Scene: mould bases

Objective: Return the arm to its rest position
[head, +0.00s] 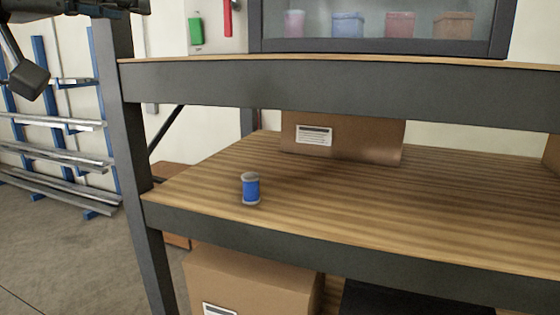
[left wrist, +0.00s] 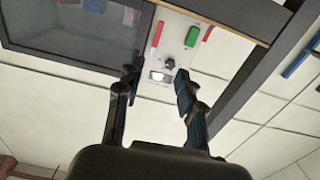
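My left gripper (left wrist: 158,76) shows in the left wrist view with its two dark fingers spread apart. Nothing is held between them; a distant wall with small fittings is seen through the gap. My right arm and gripper are not in either view.
A blue spool-like can (head: 251,189) stands upright on the wooden shelf (head: 345,195). A cardboard box (head: 365,140) stands behind it, another box (head: 250,280) below. A grey post (head: 122,140) bounds the shelf's left side. Metal stock lies on a blue rack (head: 60,150) farther left.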

